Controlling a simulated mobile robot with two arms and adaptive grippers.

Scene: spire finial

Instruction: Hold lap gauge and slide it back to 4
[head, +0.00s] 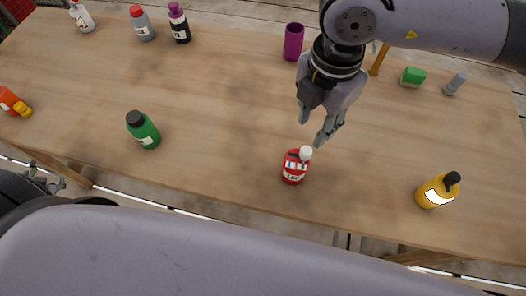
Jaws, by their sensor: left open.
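I see no thing that I can make out as a lap gauge, and no scale with a 4. My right gripper (311,132) comes down from the top right over the middle of the table, fingers apart and empty. Just below its fingertips in the picture stands a small red bottle (293,171) with a white cap and a pale label, its lettering too small to read surely. The gripper looks apart from it. My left gripper (48,183) is open at the left, beyond the table's near edge and low in the picture, partly hidden by my own arm.
On the wooden table (220,110) stand a green bottle (146,132), a yellow bottle (436,192) and an orange bottle (10,102). Several bottles line the back left.

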